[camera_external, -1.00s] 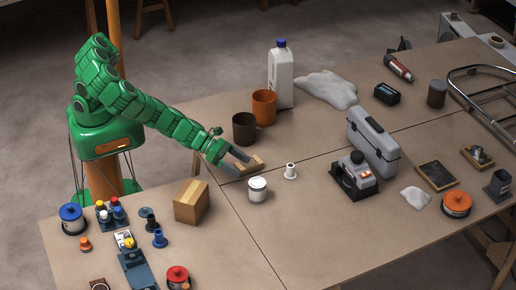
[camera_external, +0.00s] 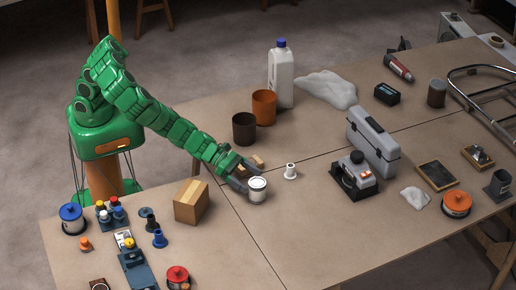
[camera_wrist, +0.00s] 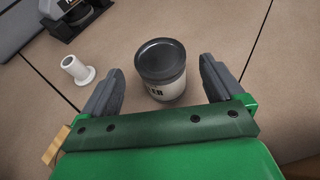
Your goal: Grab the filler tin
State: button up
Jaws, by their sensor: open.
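The filler tin is a small white can with a label and a round lid. It stands upright on the table in the external view (camera_external: 257,191) and between my fingers in the wrist view (camera_wrist: 162,72). My gripper (camera_external: 247,181) is open, with one finger on each side of the tin. In the wrist view my gripper (camera_wrist: 160,84) shows gaps between both fingers and the tin. The tin's lower near side is partly hidden by a finger in the external view.
A small white flanged piece (camera_external: 290,171) stands to the right of the tin and also shows in the wrist view (camera_wrist: 78,70). A cardboard box (camera_external: 191,203) stands to the left. The table in front of the tin is clear.

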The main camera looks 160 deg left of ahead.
aim_at(253, 181)
jog(key=shift+r+x, duration=0.2)
jog(key=shift+x, duration=1.9)
jog(key=c, duration=1.3)
jog(key=shift+o, duration=0.2)
jog(key=shift+r, duration=0.1)
